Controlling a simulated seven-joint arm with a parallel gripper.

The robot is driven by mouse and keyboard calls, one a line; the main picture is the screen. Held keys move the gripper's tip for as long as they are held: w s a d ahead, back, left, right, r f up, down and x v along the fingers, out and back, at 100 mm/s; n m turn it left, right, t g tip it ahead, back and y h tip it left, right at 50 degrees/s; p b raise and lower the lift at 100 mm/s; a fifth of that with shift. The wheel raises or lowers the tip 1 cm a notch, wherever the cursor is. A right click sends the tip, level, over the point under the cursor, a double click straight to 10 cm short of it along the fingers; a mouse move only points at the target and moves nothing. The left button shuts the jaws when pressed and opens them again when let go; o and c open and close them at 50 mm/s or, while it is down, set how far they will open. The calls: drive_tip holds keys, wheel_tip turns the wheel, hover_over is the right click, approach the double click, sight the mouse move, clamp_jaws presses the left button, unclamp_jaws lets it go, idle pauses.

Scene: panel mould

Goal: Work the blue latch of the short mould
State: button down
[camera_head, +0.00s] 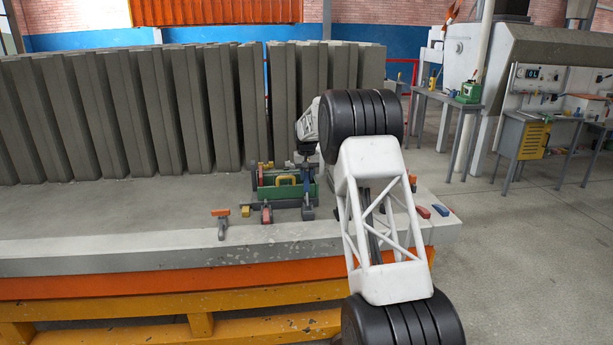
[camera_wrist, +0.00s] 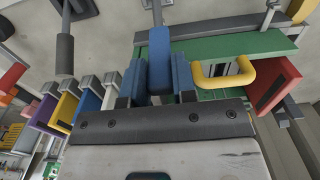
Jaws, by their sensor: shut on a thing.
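The mould is a green box (camera_head: 285,193) with a yellow handle (camera_head: 286,180), on the near part of the grey table. In the wrist view its green top (camera_wrist: 225,48) and yellow handle (camera_wrist: 222,76) lie right of my gripper. The blue latch (camera_wrist: 159,58) has an upright blue grip on a metal rod. My gripper (camera_wrist: 158,78) has one finger on each side of this grip and is shut on it. In the head view my gripper (camera_head: 306,160) reaches down at the mould's right end, where the latch is partly hidden and small.
A red block (camera_wrist: 273,87) sits right of the yellow handle. Blue (camera_wrist: 88,103) and yellow (camera_wrist: 65,110) paddles stand close on the left. Tall concrete panels (camera_head: 130,110) line the back. The table's left side is clear.

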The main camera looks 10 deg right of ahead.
drive_tip(key=shift+s+r, duration=0.1)
drive_tip(key=shift+s, duration=0.1)
drive_tip(key=s+t, duration=0.8)
drive_tip(key=shift+s+f, duration=0.35)
drive_tip(key=shift+f, duration=0.1)
idle(0.8)
drive_tip(key=shift+s+f+t, duration=0.4)
drive_tip(key=shift+s+t, duration=0.3)
drive_tip(key=shift+t, duration=0.1)
idle(0.7)
drive_tip(key=c, duration=0.9)
unclamp_jaws()
drive_tip(key=shift+s, duration=0.1)
drive_tip(key=shift+v, duration=3.8)
